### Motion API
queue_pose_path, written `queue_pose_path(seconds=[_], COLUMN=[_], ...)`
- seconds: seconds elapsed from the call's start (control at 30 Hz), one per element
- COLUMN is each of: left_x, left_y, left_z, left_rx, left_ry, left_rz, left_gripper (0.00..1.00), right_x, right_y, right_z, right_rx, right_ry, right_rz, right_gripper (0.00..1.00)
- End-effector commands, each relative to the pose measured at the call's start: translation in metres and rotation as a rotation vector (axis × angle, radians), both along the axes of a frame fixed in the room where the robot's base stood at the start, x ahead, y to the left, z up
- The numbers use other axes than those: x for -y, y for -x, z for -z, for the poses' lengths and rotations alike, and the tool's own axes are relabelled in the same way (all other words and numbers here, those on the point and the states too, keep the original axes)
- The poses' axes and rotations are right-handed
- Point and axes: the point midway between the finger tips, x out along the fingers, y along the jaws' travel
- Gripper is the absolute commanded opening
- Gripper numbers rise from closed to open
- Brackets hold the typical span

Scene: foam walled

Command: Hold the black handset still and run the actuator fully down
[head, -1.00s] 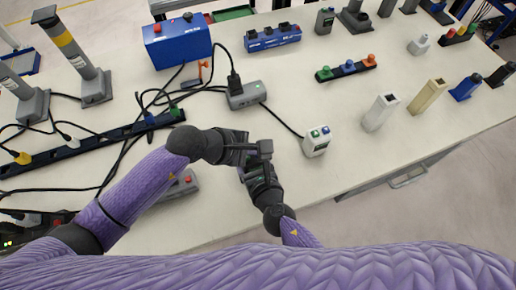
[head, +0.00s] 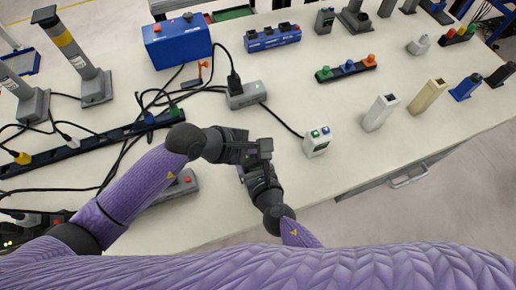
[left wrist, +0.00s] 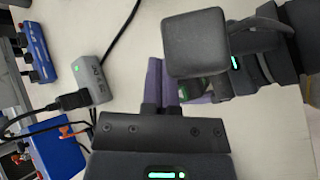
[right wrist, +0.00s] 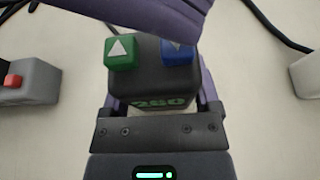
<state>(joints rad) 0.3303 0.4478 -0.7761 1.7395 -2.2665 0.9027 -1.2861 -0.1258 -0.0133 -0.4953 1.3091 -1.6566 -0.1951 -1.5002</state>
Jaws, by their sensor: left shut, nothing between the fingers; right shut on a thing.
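The black handset (right wrist: 150,80) shows in the right wrist view, with a green up-arrow button (right wrist: 121,52), a blue down-arrow button (right wrist: 177,50) and green "260" lettering. My right gripper (right wrist: 160,98) is shut on it, one finger on each side. My left gripper (left wrist: 164,85) is shut and empty; its purple fingers cross over the handset's top and cover part of the blue button. Whether they touch it I cannot tell. In the head view the grippers hide most of the handset. Two grey columns, one yellow-banded (head: 70,42) and one at the left edge (head: 14,82), stand at left; which is the actuator is unclear.
A grey box (head: 246,95) with a plugged cable and a white two-button handset (head: 317,141) lie near the grippers. A grey red-button box (head: 176,188) sits below my left forearm. Cables cover the table's left; its front edge is close.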

Motion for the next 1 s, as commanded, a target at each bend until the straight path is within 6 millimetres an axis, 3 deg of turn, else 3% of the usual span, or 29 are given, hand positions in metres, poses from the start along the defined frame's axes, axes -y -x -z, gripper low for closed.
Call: queue_pose_path(seconds=[0.2, 0.5, 1.0], left_x=[0.0, 0.0, 0.0], left_y=[0.0, 0.0, -0.001], left_z=[-0.012, -0.014, -0.06], left_rx=[0.001, 0.002, 0.004], left_ry=[0.0, 0.001, 0.001], left_rz=[0.0, 0.0, 0.0], left_gripper=[0.0, 0.0, 0.0], right_x=[0.0, 0.0, 0.0], right_y=[0.0, 0.0, 0.0], right_z=[0.0, 0.0, 0.0], right_rx=[0.0, 0.0, 0.0], right_ry=[0.0, 0.0, 0.0], right_rz=[0.0, 0.0, 0.0], right_gripper=[0.13, 0.13, 0.13])
